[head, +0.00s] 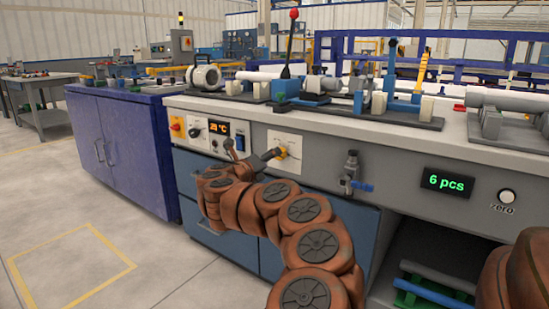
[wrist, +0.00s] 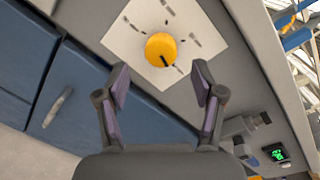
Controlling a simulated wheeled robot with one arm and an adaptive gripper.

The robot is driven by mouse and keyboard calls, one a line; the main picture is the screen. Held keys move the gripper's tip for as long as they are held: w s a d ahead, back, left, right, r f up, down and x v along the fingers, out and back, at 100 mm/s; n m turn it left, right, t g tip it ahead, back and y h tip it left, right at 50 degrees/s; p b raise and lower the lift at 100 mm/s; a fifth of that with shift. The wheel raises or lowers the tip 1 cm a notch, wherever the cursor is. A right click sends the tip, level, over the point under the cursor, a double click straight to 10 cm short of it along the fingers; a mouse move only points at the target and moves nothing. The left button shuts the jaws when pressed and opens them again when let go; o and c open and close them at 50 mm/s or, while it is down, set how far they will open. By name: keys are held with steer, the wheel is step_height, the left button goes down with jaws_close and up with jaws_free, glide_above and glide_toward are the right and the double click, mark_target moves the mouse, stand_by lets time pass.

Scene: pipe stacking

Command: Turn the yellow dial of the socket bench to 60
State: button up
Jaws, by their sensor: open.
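The yellow dial (wrist: 161,48) is round with a dark pointer mark and sits on a white scale plate (wrist: 128,40) on the bench front. In the wrist view the mark points toward the lower right of the dial; the scale labels are too small to read. In the head view my gripper (head: 272,156) is at the bench front by the dial.
A blue-handled valve (head: 352,175) juts out to the right. A green display reads "6 pcs" (head: 445,182). Pipes and fixtures stand on the bench top.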

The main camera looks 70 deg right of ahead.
steer(key=a, duration=0.6)
steer(key=shift+w+a+r, duration=0.2)
steer(key=shift+w+a, duration=0.05)
steer(key=shift+w, duration=0.15)
